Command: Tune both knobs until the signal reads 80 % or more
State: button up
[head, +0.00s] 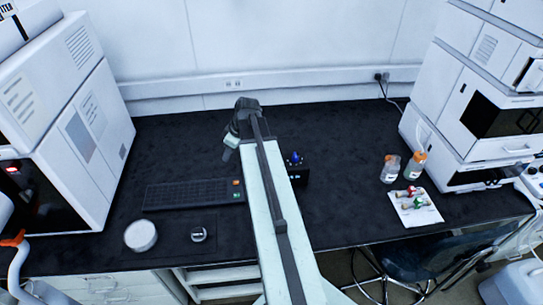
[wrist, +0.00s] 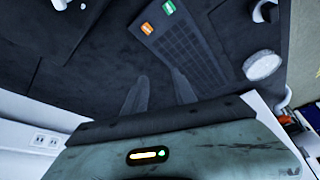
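A small black box (head: 300,174) with a blue knob (head: 296,158) on top stands on the bench just right of my arm in the head view. My arm hides its left part, so a second knob cannot be made out. No signal reading can be read in either view. My gripper (head: 229,150) hangs above the bench, left of the box and above the upper right end of the keyboard, apart from both. In the wrist view my gripper (wrist: 160,76) shows two grey fingers spread apart with nothing between them.
A dark keyboard (head: 190,194) with orange and green keys lies left of my arm. A white round container (head: 140,236) and a small silver object (head: 198,234) are in front of it. Bottles (head: 391,168) and a white tray (head: 425,213) stand right. White instruments flank the bench.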

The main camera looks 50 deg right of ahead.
jog(key=s+d+m+h, duration=0.1)
jog(key=s+d+m, duration=0.2)
jog(key=s+d, duration=1)
jog(key=w+f+b, duration=0.1)
jog(key=f+b, duration=0.1)
jog(key=w+d+f+b, duration=0.1)
jog(key=w+f+b, duration=0.1)
jog(key=w+d+f+b, duration=0.1)
jog(key=f+b, duration=0.1)
jog(key=b, duration=0.1)
jog(key=shift+w+f, duration=0.35)
jog(key=shift+f, duration=0.05)
jog(key=shift+w+a+f, duration=0.1)
jog(key=shift+w+f, duration=0.15)
jog(key=shift+f, duration=0.05)
jog(key=shift+r, duration=0.1)
grip_shut()
